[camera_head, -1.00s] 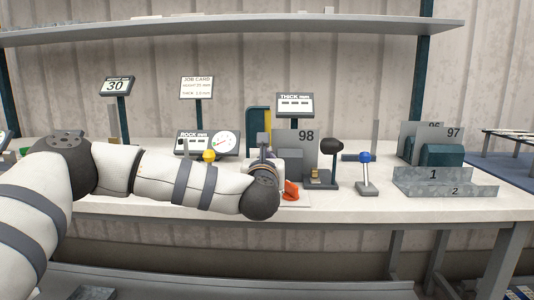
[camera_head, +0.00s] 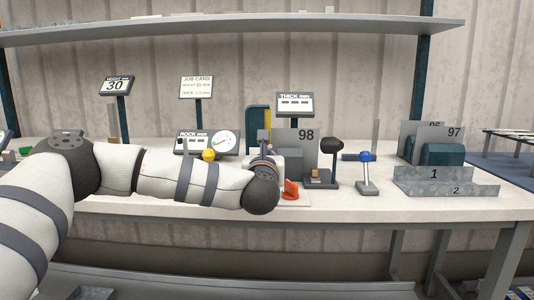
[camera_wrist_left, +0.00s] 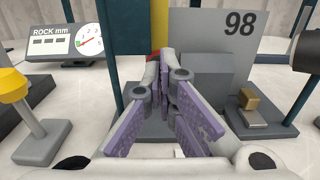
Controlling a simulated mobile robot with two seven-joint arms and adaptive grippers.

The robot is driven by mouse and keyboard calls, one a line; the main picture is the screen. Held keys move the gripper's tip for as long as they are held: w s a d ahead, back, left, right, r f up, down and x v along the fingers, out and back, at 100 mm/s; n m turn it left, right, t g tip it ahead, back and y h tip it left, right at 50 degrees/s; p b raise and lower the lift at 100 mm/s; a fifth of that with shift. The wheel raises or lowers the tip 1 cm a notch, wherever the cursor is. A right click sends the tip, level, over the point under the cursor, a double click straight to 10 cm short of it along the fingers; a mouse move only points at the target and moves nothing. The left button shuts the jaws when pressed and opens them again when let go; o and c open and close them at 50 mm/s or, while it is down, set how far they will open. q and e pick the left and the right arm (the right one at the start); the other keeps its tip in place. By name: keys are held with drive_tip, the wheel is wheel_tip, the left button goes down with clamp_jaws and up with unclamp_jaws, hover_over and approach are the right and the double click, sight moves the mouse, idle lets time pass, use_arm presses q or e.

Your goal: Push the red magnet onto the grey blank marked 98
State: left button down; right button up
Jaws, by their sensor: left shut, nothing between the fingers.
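The grey blank marked 98 (camera_head: 306,138) stands upright at the middle of the bench; it also shows in the wrist view (camera_wrist_left: 225,50). A grey block stands against its front. My left gripper (camera_wrist_left: 165,88) is shut and empty, its purple-padded fingers pointing toward the left edge of the blank. A small red part (camera_wrist_left: 152,72) shows just behind the fingers, mostly hidden; I cannot tell whether it is the magnet or touches them. In the head view, my wrist covers much of the gripper. An orange-red piece (camera_head: 291,189) lies to the right of my wrist. My right gripper is out of view.
A yellow-topped post (camera_wrist_left: 18,100) and the ROCK dial (camera_wrist_left: 62,38) stand to the left. Blank 97 (camera_head: 453,134) is in a rack farther right.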

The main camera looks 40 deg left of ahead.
use_arm(q)
drive_tip(key=shift+b+x, duration=0.5)
drive_tip(key=shift+x, duration=0.85)
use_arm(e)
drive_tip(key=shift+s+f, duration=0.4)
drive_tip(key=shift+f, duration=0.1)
use_arm(q)
drive_tip(key=shift+s, duration=0.1)
drive_tip(key=shift+p+v, duration=0.8)
drive_tip(key=shift+v, duration=1.85)
drive_tip(key=shift+p+v, duration=0.65)
drive_tip(key=shift+v, duration=2.15)
drive_tip(key=shift+d, duration=0.1)
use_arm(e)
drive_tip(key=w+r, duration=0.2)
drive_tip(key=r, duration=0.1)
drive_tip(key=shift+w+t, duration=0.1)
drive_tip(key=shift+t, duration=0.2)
